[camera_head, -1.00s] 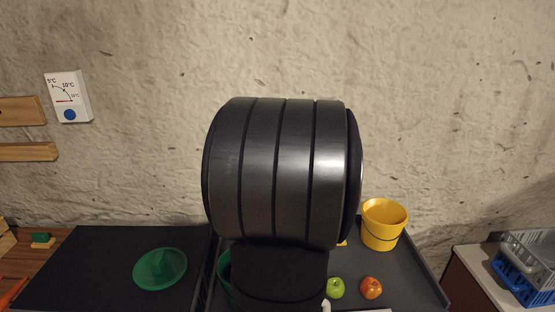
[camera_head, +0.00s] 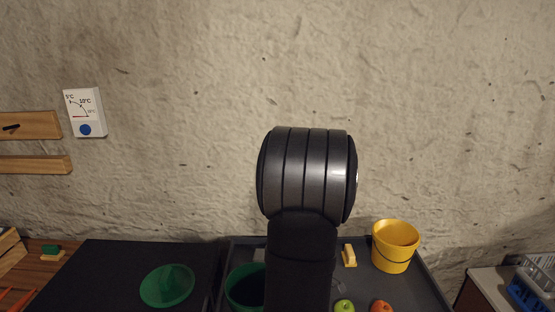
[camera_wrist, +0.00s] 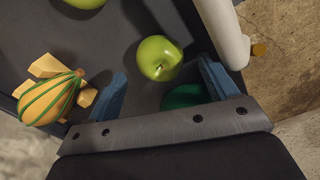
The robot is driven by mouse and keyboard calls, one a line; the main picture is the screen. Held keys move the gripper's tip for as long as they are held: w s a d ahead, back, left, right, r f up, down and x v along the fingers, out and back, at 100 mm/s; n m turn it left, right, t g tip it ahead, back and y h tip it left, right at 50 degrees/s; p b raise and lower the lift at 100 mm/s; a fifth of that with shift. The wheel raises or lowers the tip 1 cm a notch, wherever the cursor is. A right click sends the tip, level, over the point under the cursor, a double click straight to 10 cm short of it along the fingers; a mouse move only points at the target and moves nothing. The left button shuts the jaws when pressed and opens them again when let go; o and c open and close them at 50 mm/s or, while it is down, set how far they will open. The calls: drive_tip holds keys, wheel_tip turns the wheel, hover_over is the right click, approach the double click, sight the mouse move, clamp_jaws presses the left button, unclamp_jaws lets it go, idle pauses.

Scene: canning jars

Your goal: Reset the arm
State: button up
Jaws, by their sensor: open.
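My gripper (camera_wrist: 165,84) shows in the wrist view with its two blue fingers wide apart and nothing held between them. A green apple (camera_wrist: 158,58) lies on the dark surface beyond the fingertips, apart from them as far as I can tell. In the head view my dark arm stands upright in the middle, over the dark tray (camera_head: 428,290). The gripper itself is not visible in that view.
In the head view, a yellow bucket (camera_head: 396,250), a green bucket (camera_head: 240,290), a green apple (camera_head: 344,306) and a reddish apple (camera_head: 381,306) surround my arm. A green dish (camera_head: 167,286) lies left. The wrist view shows a striped gourd (camera_wrist: 50,98) and white cylinder (camera_wrist: 225,32).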

wheel_tip(320, 180, down, 3)
drive_tip(key=shift+f, duration=0.15)
drive_tip(key=shift+r, duration=0.4)
drive_tip(key=shift+f, duration=0.1)
wheel_tip(320, 180, up, 31)
drive_tip(key=m, duration=1.3)
drive_tip(key=shift+a+m, duration=0.15)
drive_tip(key=shift+m, duration=0.25)
idle(1.8)
